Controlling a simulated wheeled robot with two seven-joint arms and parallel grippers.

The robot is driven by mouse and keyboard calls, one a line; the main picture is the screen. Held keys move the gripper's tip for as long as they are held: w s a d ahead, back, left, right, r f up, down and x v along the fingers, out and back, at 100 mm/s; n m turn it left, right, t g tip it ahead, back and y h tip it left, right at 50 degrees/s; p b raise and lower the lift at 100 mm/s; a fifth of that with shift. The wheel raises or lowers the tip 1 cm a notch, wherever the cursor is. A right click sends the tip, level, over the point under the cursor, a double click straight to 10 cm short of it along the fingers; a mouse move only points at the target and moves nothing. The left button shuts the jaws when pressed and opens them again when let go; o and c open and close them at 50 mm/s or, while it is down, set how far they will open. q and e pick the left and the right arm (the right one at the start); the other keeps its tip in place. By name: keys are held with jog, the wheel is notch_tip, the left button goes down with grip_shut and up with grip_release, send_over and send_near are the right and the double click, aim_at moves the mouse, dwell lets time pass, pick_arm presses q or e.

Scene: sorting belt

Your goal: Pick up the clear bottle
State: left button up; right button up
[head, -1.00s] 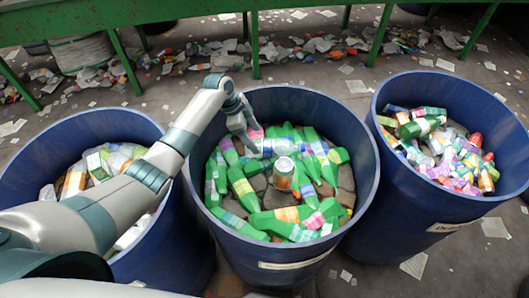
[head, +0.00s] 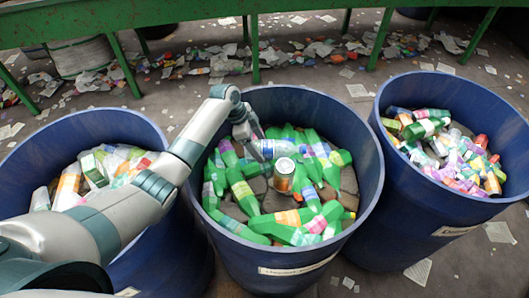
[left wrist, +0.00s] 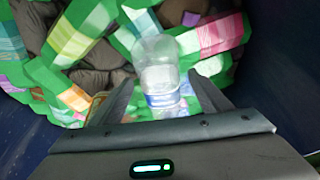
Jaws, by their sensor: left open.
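The clear bottle (left wrist: 160,72), with a blue and white label, lies among green bottles in the middle blue bin; in the head view it shows partly beside my gripper (head: 268,148). My left gripper (head: 256,132) reaches down into this bin from its back left side. In the left wrist view its two fingers (left wrist: 163,92) are apart, one on each side of the bottle's labelled part. I cannot tell whether they touch it. My right gripper is in neither view.
The middle bin (head: 375,190) also holds a can (head: 284,175) near the bottle. A left bin (head: 120,117) and a right bin (head: 385,235) hold mixed containers. A green metal frame (head: 255,55) and littered floor lie behind.

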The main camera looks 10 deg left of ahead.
pick_arm(q)
jog(key=shift+b+x, duration=0.8)
jog(key=shift+x, duration=0.45)
jog(key=shift+c, duration=0.7)
jog(key=c, duration=1)
